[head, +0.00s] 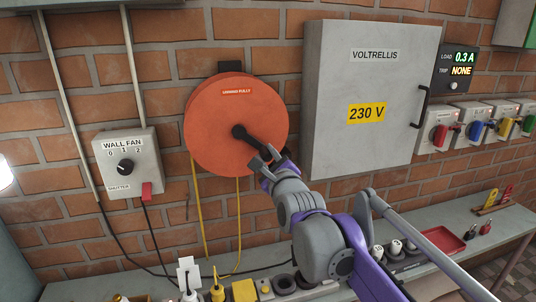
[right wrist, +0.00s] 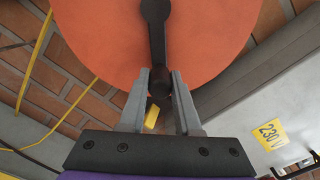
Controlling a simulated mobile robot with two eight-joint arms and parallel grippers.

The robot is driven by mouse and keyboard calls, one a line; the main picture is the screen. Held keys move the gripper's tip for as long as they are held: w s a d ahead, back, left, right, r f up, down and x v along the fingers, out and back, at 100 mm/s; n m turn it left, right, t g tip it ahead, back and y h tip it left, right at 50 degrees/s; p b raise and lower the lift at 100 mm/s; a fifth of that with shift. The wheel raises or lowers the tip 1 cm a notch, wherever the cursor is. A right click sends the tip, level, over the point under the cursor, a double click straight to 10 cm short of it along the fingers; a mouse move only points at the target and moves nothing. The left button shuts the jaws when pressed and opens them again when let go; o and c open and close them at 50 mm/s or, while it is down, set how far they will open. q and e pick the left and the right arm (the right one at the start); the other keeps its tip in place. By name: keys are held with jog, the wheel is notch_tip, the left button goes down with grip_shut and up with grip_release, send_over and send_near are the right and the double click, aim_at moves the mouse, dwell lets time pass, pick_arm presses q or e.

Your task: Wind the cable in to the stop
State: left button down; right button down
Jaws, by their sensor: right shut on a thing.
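The orange cable reel (head: 215,125) is mounted on the brick wall and carries a small label at its top. Its black crank (head: 252,139) runs from the hub down to the right. My right gripper (head: 268,157) is shut on the crank's handle; in the right wrist view the handle (right wrist: 182,100) shows between the two fingers. The yellow cable (head: 239,220) hangs from the reel in two runs towards the bench, with slack at the bottom. It also shows at the left of the right wrist view (right wrist: 34,62). The stop cannot be made out. My left gripper is out of view.
A grey 230 V cabinet (head: 337,75) stands close right of the reel. A wall fan switch box (head: 129,164) is at left. The bench (head: 75,290) below holds plugs, a yellow block (head: 244,291) and a red tray (head: 441,240).

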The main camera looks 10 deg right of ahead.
dwell(0.3)
jog(key=c, duration=0.6)
grip_release()
jog(key=shift+s, duration=0.1)
jog(key=s, duration=1)
jog(key=shift+s, duration=0.35)
jog(key=shift+d, duration=0.1)
